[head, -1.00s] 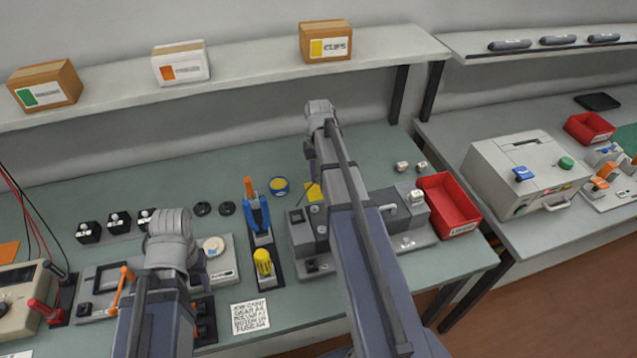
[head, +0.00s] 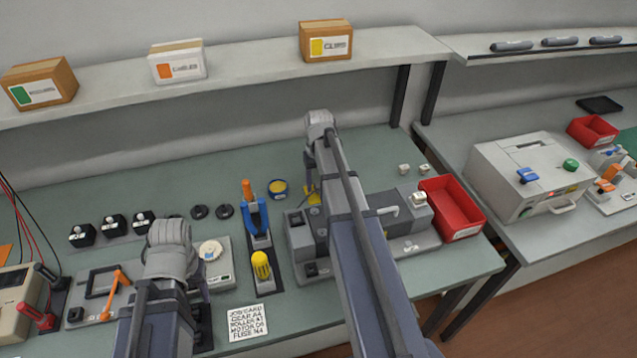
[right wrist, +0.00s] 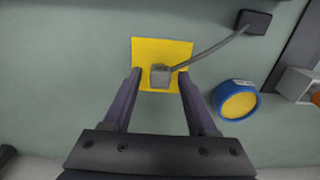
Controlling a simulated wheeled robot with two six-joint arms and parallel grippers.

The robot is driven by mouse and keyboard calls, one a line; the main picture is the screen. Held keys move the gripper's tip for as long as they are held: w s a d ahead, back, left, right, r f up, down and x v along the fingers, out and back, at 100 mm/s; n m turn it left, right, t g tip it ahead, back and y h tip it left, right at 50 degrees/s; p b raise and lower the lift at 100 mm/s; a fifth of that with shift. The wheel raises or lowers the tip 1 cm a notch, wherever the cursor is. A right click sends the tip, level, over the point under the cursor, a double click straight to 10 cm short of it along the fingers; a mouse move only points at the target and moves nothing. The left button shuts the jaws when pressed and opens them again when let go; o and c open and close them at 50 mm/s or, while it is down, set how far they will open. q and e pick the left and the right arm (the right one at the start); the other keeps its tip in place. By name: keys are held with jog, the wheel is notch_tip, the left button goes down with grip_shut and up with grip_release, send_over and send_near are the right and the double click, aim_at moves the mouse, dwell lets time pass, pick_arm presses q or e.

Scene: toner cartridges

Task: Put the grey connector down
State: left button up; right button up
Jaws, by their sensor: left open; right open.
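The grey connector (right wrist: 160,77) is a small block on a yellow square (right wrist: 146,52) on the green bench top in the right wrist view. A grey cable (right wrist: 212,54) runs from it to a dark box (right wrist: 256,21). My right gripper (right wrist: 160,73) is open, with one finger on each side of the connector and a gap at each side. In the head view the right gripper (head: 312,186) is over the yellow square, and my arm covers much of the spot. My left gripper (head: 190,268) is low at the left, its fingers mostly hidden by its own wrist.
A blue-rimmed yellow tub (right wrist: 237,101) stands close to the right finger. A red bin (head: 453,207) is at the right. A shelf (head: 240,62) runs above the bench.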

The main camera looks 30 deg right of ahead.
aim_at(319, 185)
pick_arm(q)
jog(key=shift+r, duration=0.15)
pick_arm(e)
jog(key=shift+r, duration=0.1)
pick_arm(q)
notch_tip(319, 185, up, 12)
jog(key=p, duration=1.2)
pick_arm(e)
notch_tip(319, 185, up, 12)
